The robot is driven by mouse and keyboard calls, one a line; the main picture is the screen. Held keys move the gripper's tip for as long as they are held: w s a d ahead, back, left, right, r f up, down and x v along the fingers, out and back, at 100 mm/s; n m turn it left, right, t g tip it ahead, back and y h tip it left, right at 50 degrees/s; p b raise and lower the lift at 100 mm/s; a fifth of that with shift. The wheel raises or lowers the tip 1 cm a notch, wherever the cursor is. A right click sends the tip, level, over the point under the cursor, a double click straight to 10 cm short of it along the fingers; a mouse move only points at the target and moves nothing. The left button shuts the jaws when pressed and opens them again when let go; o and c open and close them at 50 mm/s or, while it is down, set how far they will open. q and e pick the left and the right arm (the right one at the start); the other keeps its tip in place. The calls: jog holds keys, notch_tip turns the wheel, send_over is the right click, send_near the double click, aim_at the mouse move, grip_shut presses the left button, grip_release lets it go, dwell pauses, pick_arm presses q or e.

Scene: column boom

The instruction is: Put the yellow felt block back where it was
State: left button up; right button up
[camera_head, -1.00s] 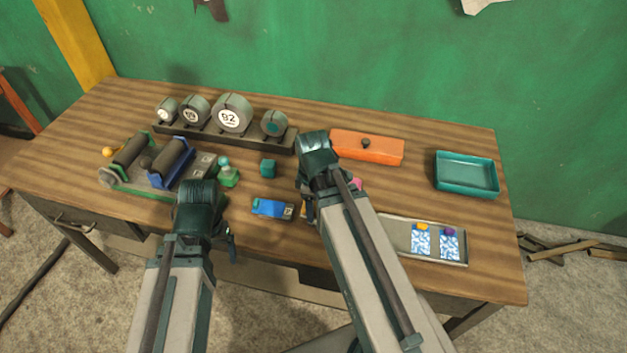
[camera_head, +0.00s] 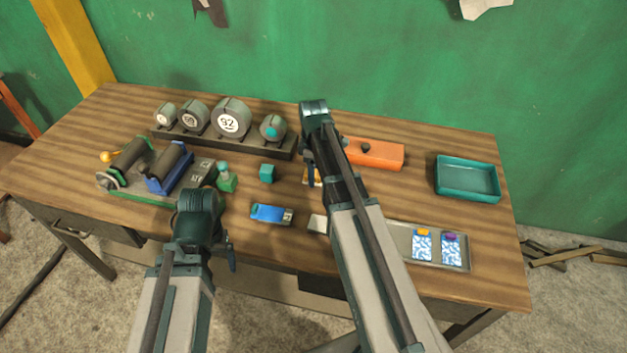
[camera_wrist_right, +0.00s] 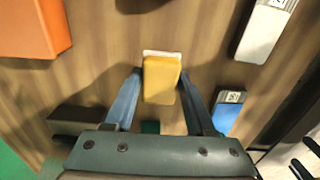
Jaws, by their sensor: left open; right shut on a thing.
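The yellow felt block (camera_wrist_right: 161,80) is between the two fingers of my right gripper (camera_wrist_right: 160,88) in the right wrist view. It has a pale strip along its far end. In the head view a small yellowish part of the block (camera_head: 314,178) shows beside my right arm; the rest is hidden. My right gripper (camera_head: 310,172) is shut on it, over the table just left of the orange box (camera_head: 375,154). I cannot tell whether the block touches the table. My left gripper (camera_head: 230,258) is open, low at the table's front edge, with its fingers partly hidden.
A teal cube (camera_head: 267,172), a blue block (camera_head: 268,214) and a green stamp-like piece (camera_head: 226,181) lie left of my right arm. A roller device (camera_head: 130,188) and a roll rack (camera_head: 205,137) stand farther left. A card tray (camera_head: 399,240) and teal tray (camera_head: 467,193) are right.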

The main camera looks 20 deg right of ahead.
jog(key=f+b, duration=0.3)
jog(key=shift+w+d+f+b, duration=0.1)
jog(key=shift+w+f+b, duration=0.15)
jog(key=shift+f+b, duration=0.15)
jog(key=shift+r, duration=0.1)
jog(key=o, duration=0.7)
jog(key=shift+f, duration=0.2)
jog(key=o, duration=0.5)
jog(key=shift+r, duration=0.1)
jog(key=shift+r, duration=0.15)
notch_tip(320, 180, up, 12)
jog(key=p, duration=1.2)
